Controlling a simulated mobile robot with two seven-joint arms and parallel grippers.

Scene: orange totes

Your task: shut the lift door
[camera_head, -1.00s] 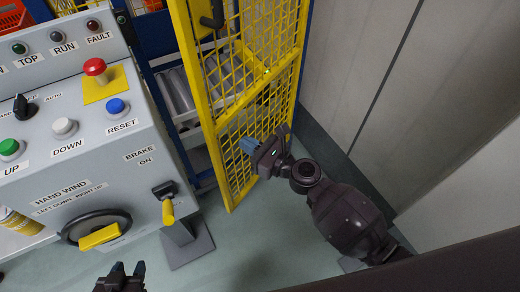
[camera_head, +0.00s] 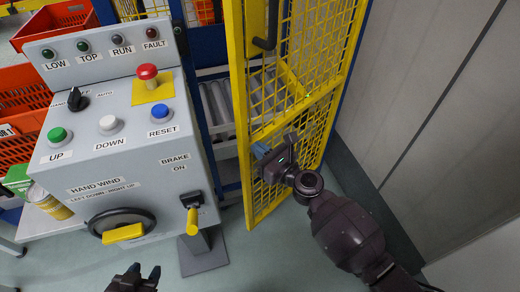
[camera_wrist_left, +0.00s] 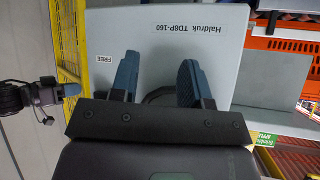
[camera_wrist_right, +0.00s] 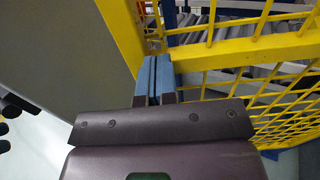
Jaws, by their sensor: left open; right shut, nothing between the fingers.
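The lift door (camera_head: 318,100) is a yellow frame with yellow mesh and a dark handle (camera_head: 268,28). In the head view it stands ajar, swung out from the blue lift frame, with rollers showing behind it. My right gripper (camera_head: 262,152) is shut and empty, in front of the mesh by the door's lower part. In the right wrist view its blue fingertips (camera_wrist_right: 153,72) are close to the yellow frame bar (camera_wrist_right: 125,38); I cannot tell if they touch it. My left gripper (camera_head: 140,280) is open and empty, low in front of the control panel. It also shows in the left wrist view (camera_wrist_left: 158,78).
A grey control panel (camera_head: 110,140) stands left of the door, with buttons, a hand wheel (camera_head: 122,226) and a yellow brake lever (camera_head: 192,218). Orange totes (camera_head: 22,100) are at the far left. A grey wall (camera_head: 430,80) is to the right. Floor shows below the door.

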